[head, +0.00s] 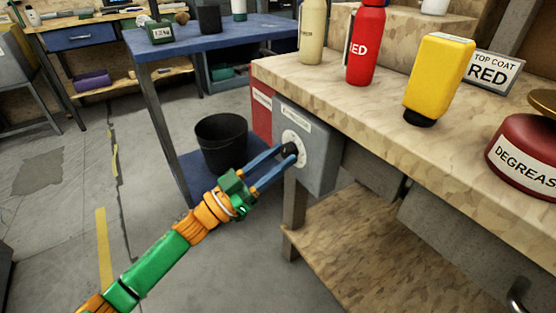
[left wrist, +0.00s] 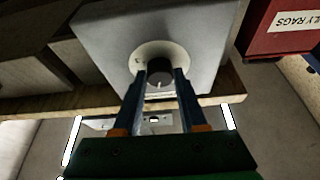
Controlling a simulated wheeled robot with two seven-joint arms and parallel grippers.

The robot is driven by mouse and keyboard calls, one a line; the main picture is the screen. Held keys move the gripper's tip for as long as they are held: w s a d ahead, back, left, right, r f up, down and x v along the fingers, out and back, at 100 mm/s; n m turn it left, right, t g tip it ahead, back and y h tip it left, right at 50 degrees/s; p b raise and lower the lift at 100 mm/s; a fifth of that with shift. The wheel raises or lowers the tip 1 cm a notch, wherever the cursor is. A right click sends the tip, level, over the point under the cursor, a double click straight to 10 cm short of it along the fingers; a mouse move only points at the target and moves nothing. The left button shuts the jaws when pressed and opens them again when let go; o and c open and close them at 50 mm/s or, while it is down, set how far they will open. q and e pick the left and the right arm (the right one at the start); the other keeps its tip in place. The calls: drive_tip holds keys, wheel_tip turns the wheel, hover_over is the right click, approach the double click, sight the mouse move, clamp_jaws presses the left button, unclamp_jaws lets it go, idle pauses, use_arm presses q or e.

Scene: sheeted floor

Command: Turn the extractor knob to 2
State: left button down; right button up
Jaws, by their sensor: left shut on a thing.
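The extractor knob (head: 290,149) is a dark round knob on a white round dial plate (head: 297,138). The dial is on the side of a grey box (head: 322,154) fixed under the workbench's edge. My left gripper (head: 284,153) reaches in from the lower left, its blue fingers shut on the knob. In the left wrist view the knob (left wrist: 159,84) sits between the two fingertips (left wrist: 160,78), with a light pointer mark on its face. The dial's numbers are too small or covered to read. My right gripper is not in view.
The workbench top (head: 375,92) holds a red bottle (head: 366,45), a yellow bottle (head: 440,75) and a degreaser can (head: 527,155). A red box (head: 262,108) hangs beside the grey box. A black bucket (head: 222,140) stands behind my gripper. The floor at left is clear.

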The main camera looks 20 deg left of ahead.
use_arm(q)
drive_tip(key=m+g+h, duration=0.1)
drive_tip(key=m+g, duration=0.1)
drive_tip(key=m, duration=0.2)
drive_tip(key=shift+w+a, duration=0.1)
drive_tip(key=shift+a, duration=0.05)
drive_tip(key=m+g+h, duration=0.1)
drive_tip(key=m, duration=0.2)
drive_tip(key=m+g, duration=0.1)
drive_tip(key=m, duration=0.2)
drive_tip(key=shift+w+a+r+m+g+h, duration=0.1)
drive_tip(key=shift+r+m+g+h, duration=0.05)
drive_tip(key=shift+m+g+h, duration=0.2)
drive_tip(key=m+g, duration=0.1)
drive_tip(key=m, duration=0.2)
drive_tip(key=shift+a, duration=0.1)
drive_tip(key=shift+r+m+g, duration=0.1)
drive_tip(key=shift+m+g, duration=0.25)
drive_tip(key=shift+m, duration=0.4)
drive_tip(key=shift+w+m+g, duration=0.1)
drive_tip(key=shift+m+g, duration=0.4)
drive_tip(key=shift+m, duration=0.4)
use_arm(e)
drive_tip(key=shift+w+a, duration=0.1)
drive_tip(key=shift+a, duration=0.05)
